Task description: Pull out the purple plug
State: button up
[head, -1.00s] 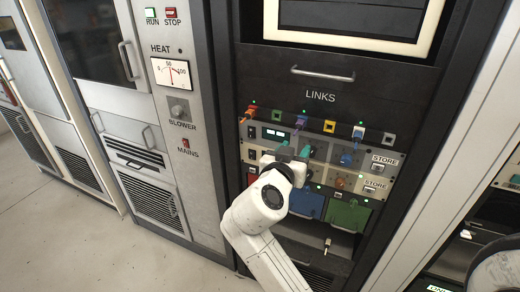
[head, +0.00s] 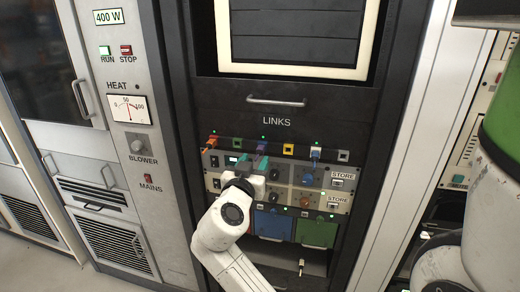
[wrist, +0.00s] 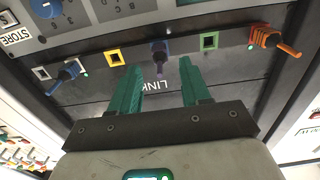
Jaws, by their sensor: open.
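The purple plug (head: 262,147) sits in the row of sockets under the LINKS label on the dark rack. In the wrist view the purple plug (wrist: 159,65) hangs from a blue-framed socket (wrist: 159,46), near the picture's middle. My gripper (head: 252,163) is just below the plug in the head view. Its two green fingers are open and empty in the wrist view (wrist: 160,78), one on each side of the plug's line. The plug lies between or just beyond the fingertips; I cannot tell the exact depth.
An orange plug (wrist: 275,40) and a blue plug (wrist: 65,75) sit in the same row. Yellow (wrist: 114,57) and green (wrist: 209,41) sockets are empty beside the purple plug. A drawer handle (head: 276,101) is above the label. Lower panels carry knobs and coloured blocks.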

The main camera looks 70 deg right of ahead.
aim_at(259, 152)
jog(key=shift+w+d+b, duration=0.2)
jog(key=shift+d+b, duration=0.45)
jog(key=shift+d, duration=1.95)
jog(key=shift+b, duration=0.55)
grip_shut()
jog(key=shift+a, duration=0.1)
jog(key=shift+s+a+b, duration=0.15)
jog(key=shift+a, duration=1.3)
jog(key=shift+s+a+b, duration=0.1)
jog(key=shift+a+b, duration=0.05)
jog(key=shift+a, duration=1.3)
